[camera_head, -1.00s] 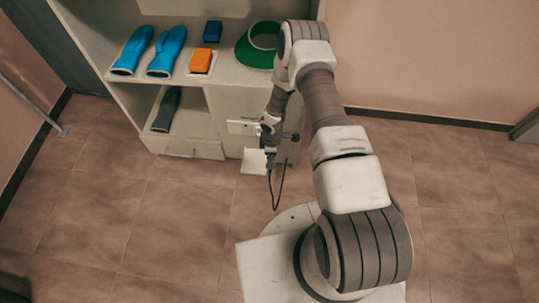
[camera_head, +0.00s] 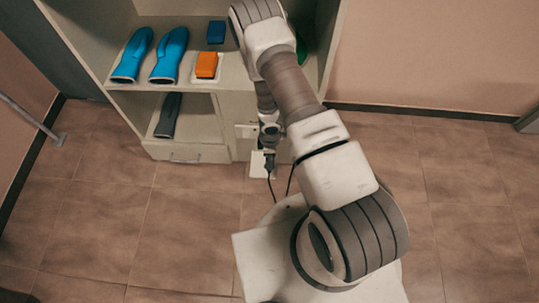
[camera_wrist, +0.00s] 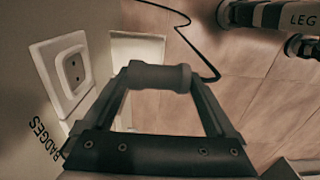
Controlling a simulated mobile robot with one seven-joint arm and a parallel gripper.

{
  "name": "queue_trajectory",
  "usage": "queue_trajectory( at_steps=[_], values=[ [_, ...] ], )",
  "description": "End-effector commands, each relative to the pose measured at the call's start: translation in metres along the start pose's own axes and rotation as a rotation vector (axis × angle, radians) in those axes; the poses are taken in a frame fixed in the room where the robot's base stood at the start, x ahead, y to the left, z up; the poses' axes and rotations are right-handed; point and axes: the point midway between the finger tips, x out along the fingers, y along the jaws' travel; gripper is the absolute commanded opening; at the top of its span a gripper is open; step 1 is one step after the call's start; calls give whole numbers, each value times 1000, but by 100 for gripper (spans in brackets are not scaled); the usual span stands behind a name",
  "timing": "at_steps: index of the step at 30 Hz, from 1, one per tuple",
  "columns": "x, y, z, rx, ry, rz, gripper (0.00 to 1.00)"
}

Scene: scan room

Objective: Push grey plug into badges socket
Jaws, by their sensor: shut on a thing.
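The badges socket (camera_wrist: 74,70) is a white wall outlet on the pale panel at the left of the wrist view, with "BADGES" lettered beside it. My gripper (camera_wrist: 160,79) is shut on the grey plug (camera_wrist: 162,74), a short rounded grey body held across between the fingers. The plug is to the right of the socket in that view and apart from it. A black cable (camera_wrist: 186,35) shows beyond it. In the head view, my gripper (camera_head: 268,156) is low at the cabinet front, and the cable (camera_head: 270,187) hangs below; the plug is hard to make out there.
A "LEG" label (camera_wrist: 302,20) shows upper right.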

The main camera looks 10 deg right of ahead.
Motion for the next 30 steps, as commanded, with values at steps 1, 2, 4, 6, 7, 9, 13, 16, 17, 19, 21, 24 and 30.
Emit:
queue_trajectory(
  at_steps=[1,2,4,6,7,9,13,16,17,19,21,24,30],
  values=[
    [-3,2,1,2,1,-1,24],
    [-3,3,0,1,2,-1,24],
    [-3,6,0,0,2,-3,24],
    [-3,10,0,1,3,-3,24],
    [-3,12,1,2,1,-2,24],
    [-4,17,0,4,3,-1,24],
    [-6,27,0,10,5,3,24],
    [0,35,0,8,3,6,24],
    [0,37,0,7,3,6,24],
    [0,41,0,7,2,5,24],
    [0,45,0,7,2,5,24],
    [-1,49,0,6,2,4,24],
    [-2,53,0,4,2,5,24]
  ],
)
